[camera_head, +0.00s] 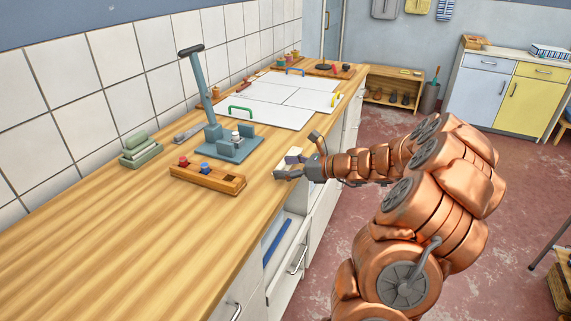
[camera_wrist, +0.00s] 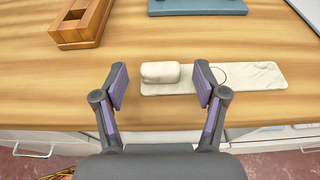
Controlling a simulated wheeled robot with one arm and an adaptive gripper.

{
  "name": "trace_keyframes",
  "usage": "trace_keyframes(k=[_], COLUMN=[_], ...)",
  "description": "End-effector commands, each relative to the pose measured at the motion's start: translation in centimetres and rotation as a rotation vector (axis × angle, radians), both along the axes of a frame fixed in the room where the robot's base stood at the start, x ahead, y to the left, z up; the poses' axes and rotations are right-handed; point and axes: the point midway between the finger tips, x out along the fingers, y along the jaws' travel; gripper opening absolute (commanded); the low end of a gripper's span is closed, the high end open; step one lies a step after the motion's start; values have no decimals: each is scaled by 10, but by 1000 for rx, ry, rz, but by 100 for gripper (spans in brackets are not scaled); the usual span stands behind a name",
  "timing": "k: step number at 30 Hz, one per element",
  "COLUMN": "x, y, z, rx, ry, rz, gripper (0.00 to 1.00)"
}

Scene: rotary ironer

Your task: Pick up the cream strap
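A small cream bundle with rounded edges (camera_wrist: 160,72), which seems to be the cream strap, lies at the left end of a pale, marble-veined board (camera_wrist: 255,76) on the wooden counter. My gripper (camera_wrist: 161,82) is open, with one finger on each side of the bundle in the wrist view. A gap shows between each finger and the bundle; I cannot tell the height of the fingertips above the counter.
A wooden block with red and blue knobs (camera_head: 208,179) lies left of my gripper. A blue-grey lever press (camera_head: 233,147) stands behind it. White panels with coloured handles (camera_head: 285,96) lie farther along. An open drawer (camera_head: 283,258) juts out below the counter.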

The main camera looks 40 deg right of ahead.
Motion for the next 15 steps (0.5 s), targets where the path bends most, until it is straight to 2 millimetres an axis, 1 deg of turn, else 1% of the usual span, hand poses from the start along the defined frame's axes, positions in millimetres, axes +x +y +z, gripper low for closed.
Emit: trace_keyframes(k=[1, 2, 13, 14, 15], x=[0, 0, 0, 0, 0], y=[0, 0, 0, 0, 0], z=[0, 0, 0, 0, 0], rx=[0, 0, 0, 0, 0], ry=[0, 0, 0, 0, 0], rz=[0, 0, 0, 0, 0], gripper=[64, 60, 22, 19, 19])
